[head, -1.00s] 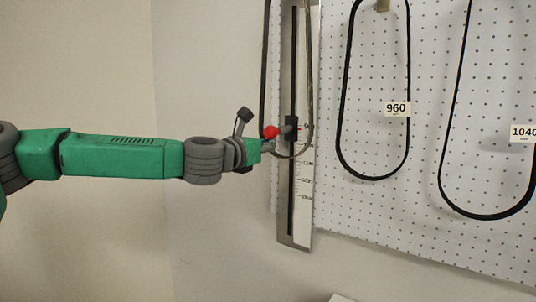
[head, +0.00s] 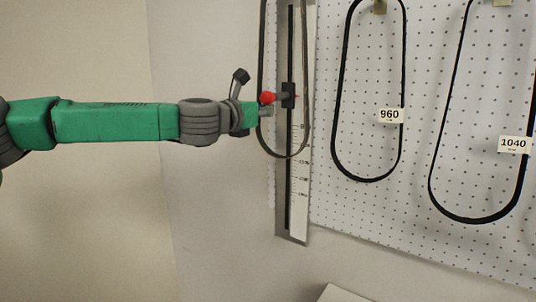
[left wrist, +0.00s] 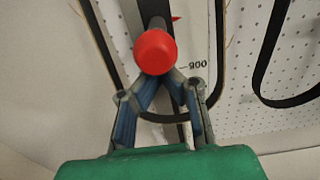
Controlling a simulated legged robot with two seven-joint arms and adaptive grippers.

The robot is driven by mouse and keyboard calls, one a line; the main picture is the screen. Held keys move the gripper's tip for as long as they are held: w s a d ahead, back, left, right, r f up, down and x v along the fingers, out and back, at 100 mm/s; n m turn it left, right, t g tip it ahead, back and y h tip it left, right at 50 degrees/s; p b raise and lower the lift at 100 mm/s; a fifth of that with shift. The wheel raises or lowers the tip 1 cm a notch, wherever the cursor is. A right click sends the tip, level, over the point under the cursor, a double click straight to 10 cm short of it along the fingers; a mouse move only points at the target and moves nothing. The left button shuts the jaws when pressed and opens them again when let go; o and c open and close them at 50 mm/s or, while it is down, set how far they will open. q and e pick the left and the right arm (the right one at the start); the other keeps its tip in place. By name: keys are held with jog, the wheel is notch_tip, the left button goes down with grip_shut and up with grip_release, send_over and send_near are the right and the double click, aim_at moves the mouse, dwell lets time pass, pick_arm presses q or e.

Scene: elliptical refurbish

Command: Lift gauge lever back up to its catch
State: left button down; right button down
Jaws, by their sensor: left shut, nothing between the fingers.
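The gauge is a tall metal strip with a dark slot and a white scale (head: 299,215) on the wall. Its lever is a black slider block (head: 288,95) with a short grey arm ending in a red knob (head: 267,97), which points left. In the left wrist view the red knob (left wrist: 155,52) is large, and a "900" mark shows beside the slot. My left gripper (head: 266,113) is shut and empty, just under the knob and arm. Its fingertips (left wrist: 160,80) meet below the knob, seemingly touching the lever from beneath; the contact itself is hidden. The catch cannot be made out.
A thin belt loop (head: 306,120) hangs around the gauge's upper part, close to my gripper. Black belts labelled 960 (head: 389,115) and 1040 (head: 513,144) hang on the white pegboard (head: 420,60) to the right. A pale surface corner (head: 340,293) shows at the bottom. The wall at left is bare.

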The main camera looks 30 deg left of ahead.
pick_arm(q)
notch_tip(320, 180, up, 12)
jog(key=p, duration=0.7)
jog(key=shift+r+p, duration=0.1)
jog(key=shift+p, duration=0.2)
jog(key=shift+r, duration=3.85)
jog(key=s+f+b, duration=0.1)
jog(key=s+b, duration=0.1)
jog(key=s, duration=0.5)
jog(key=shift+a+f, duration=0.3)
jog(key=shift+f, duration=0.05)
jog(key=s+a, duration=0.1)
jog(key=s, duration=1)
jog(key=shift+s, duration=0.4)
jog(key=shift+f, duration=0.15)
